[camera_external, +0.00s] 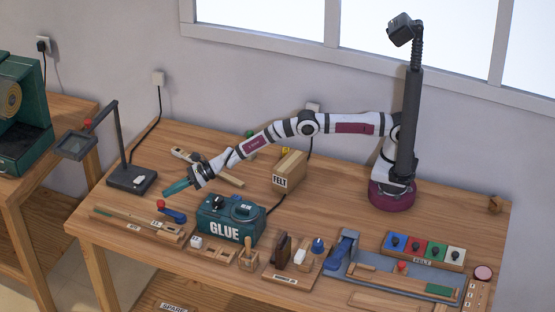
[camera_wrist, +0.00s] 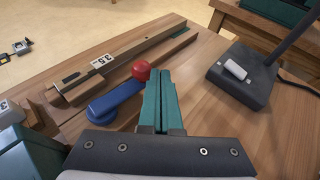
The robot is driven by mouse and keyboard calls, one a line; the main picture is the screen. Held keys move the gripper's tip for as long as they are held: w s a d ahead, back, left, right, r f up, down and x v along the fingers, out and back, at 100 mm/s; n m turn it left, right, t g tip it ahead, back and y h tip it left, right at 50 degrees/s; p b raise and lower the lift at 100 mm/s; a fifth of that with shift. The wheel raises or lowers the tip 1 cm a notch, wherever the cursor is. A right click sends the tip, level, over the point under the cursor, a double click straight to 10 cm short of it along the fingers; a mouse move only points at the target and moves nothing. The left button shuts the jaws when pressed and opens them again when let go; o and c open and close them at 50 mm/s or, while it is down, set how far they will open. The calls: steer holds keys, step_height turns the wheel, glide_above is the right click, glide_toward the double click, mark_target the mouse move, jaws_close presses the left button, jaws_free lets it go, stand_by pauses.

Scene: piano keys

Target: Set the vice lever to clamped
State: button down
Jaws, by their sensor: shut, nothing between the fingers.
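A blue lever (camera_external: 174,215) with a red ball knob (camera_external: 161,204) sits near the front left of the bench, beside a long wooden holder (camera_external: 135,224). In the wrist view the blue lever (camera_wrist: 114,101) lies along the holder, with the red knob (camera_wrist: 141,69) at its far end. My gripper (camera_external: 168,193) has teal fingers, which are shut and empty. In the wrist view my gripper (camera_wrist: 158,74) has its tips just right of the red knob. I cannot tell whether they touch it.
A green GLUE box (camera_external: 228,220) stands close to the right of the lever. A black lamp base (camera_external: 132,180) is behind and left. A FELT box (camera_external: 289,171) stands behind, and a blue tool (camera_external: 343,250) with a grey tray is at the right.

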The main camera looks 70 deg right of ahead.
steer(key=s+d+r, duration=0.2)
steer(key=d, duration=0.4)
steer(key=s+d+r, duration=0.2)
steer(key=d+r, duration=0.1)
steer(key=d, duration=0.2)
steer(key=s+r+n+g+y, duration=0.2)
steer(key=s+r+n, duration=0.3)
steer(key=r, duration=0.4)
steer(key=s+d+r+n+g, duration=0.15)
steer(key=s+r+n, duration=0.25)
steer(key=s, duration=0.4)
steer(key=s+d+r+n+g, duration=0.1)
steer(key=s+r+n+g, duration=0.2)
steer(key=s+n, duration=0.35)
steer(key=s+d+f+n+g+h, duration=0.1)
steer(key=s+d, duration=0.4)
steer(key=s, duration=0.5)
steer(key=s+d+f+n+g+h, duration=0.1)
steer(key=s+d+h, duration=0.4)
steer(key=s, duration=0.5)
steer(key=s+d+f+n+g+h, duration=0.2)
steer(key=s+d+n, duration=0.3)
steer(key=s, duration=0.5)
steer(key=shift+s+d+f+h, duration=0.25)
steer(key=shift+d+h, duration=0.35)
steer(key=shift+d, duration=0.35)
steer(key=shift+w, duration=0.15)
